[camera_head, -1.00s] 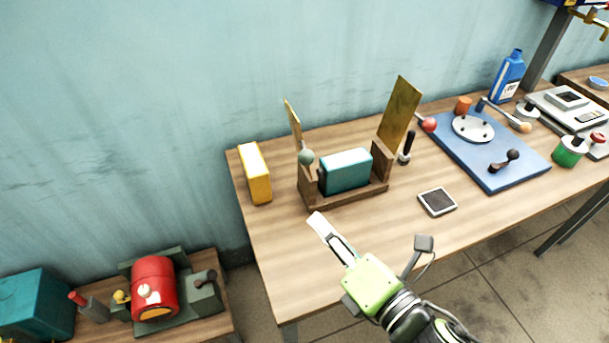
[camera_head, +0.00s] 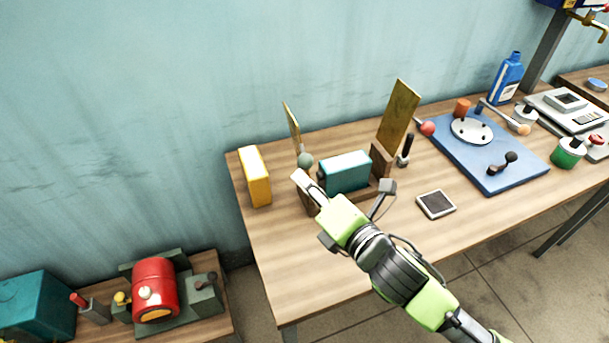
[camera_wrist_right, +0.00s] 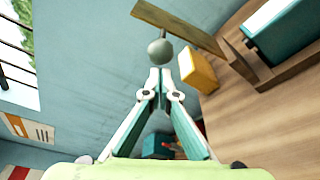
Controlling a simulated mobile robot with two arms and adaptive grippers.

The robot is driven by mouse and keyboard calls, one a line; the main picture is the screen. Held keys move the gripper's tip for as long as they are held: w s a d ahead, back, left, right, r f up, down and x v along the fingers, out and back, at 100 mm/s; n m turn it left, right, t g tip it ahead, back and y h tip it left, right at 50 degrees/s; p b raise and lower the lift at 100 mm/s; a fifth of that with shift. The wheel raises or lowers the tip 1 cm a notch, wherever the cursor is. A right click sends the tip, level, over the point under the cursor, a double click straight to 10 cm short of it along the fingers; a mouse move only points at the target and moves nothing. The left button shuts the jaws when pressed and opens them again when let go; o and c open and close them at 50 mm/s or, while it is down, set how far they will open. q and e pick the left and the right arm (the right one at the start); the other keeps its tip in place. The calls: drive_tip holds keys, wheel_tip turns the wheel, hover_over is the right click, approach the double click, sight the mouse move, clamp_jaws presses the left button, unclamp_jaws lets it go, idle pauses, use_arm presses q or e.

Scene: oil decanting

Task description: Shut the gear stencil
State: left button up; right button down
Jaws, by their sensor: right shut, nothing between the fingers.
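The gear stencil seems to be the two brass plates standing up at the ends of a wooden holder with a teal block (camera_head: 345,172) in it. The right plate (camera_head: 399,115) is tilted up and outward. My right gripper (camera_head: 299,177) is shut and empty, just below the ball knob. In the right wrist view the shut fingertips (camera_wrist_right: 160,72) point at the knob (camera_wrist_right: 160,52), and I cannot tell if they touch it. My arm hides the holder's front left. My left gripper is not in view.
A yellow block (camera_head: 255,176) stands left of the holder. A small black handle (camera_head: 405,150), a dark square pad (camera_head: 436,204) and a blue board (camera_head: 485,150) are to the right. The table front is clear.

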drive_tip(key=shift+a, duration=0.1)
idle(0.3)
drive_tip(key=w+d+m+t+y+b, duration=0.1)
drive_tip(key=w+d+m+t+b, duration=0.15)
drive_tip(key=d+m, duration=0.7)
drive_tip(key=w+d+f+m+t+h+b, duration=0.1)
drive_tip(key=d+f+m+b, duration=0.5)
drive_tip(key=m, duration=0.6)
drive_tip(key=shift+w+d+f+t, duration=0.55)
drive_tip(key=shift+w+d+f, duration=0.6)
drive_tip(key=shift+f, duration=0.45)
